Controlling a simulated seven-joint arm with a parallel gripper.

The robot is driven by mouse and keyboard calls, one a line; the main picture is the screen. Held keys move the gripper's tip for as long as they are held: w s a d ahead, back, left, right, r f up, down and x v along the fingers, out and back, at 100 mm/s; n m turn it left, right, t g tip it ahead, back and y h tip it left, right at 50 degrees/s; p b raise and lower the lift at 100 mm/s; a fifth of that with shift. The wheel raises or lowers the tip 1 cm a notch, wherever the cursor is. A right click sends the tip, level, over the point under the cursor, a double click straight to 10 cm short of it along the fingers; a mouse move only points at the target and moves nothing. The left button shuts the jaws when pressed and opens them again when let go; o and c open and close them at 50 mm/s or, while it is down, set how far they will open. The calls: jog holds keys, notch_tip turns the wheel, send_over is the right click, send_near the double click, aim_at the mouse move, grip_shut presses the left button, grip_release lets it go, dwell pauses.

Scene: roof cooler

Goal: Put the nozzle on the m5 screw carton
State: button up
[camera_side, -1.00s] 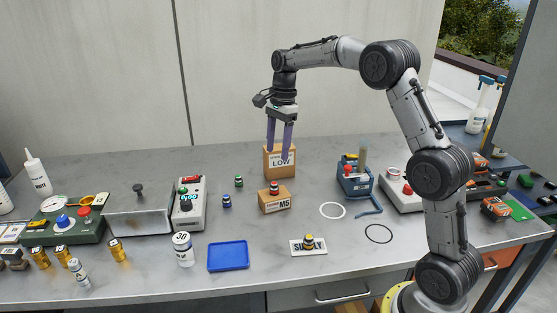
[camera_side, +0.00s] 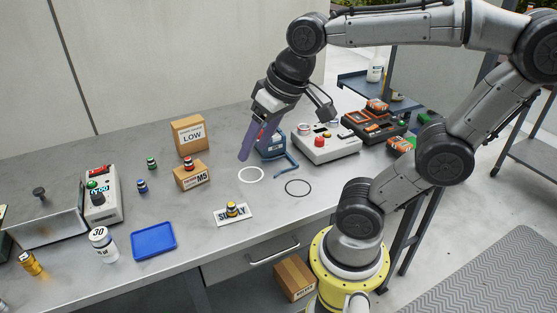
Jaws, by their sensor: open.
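The M5 screw carton (camera_side: 191,178) is a small brown box on the grey bench, left of centre, with an M5 label. A small red-topped dark piece (camera_side: 188,163), which looks like a nozzle, stands upright on its top. Similar small pieces stand around it: a green one (camera_side: 151,163) and a blue one (camera_side: 142,186) on the bench to the left, and a yellow one (camera_side: 232,209) on the white SUPPLY plate (camera_side: 220,218). My gripper (camera_side: 244,157) is open and appears empty, its purple fingers pointing down, to the right of the carton and apart from it.
A taller LOW carton (camera_side: 188,148) stands behind. A blue holder (camera_side: 271,150) is behind my fingers, with a control box (camera_side: 325,153) to its right. A white ring (camera_side: 251,175), dark ring (camera_side: 298,188) and blue tray (camera_side: 153,240) lie in front on otherwise clear bench.

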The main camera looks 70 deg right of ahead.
jog(key=s+f+n, duration=0.2)
jog(key=s, duration=0.1)
jog(key=s+f+n, duration=0.1)
jog(key=shift+s+a+t, duration=0.25)
jog(key=shift+a+t, duration=0.1)
jog(key=shift+t, duration=0.05)
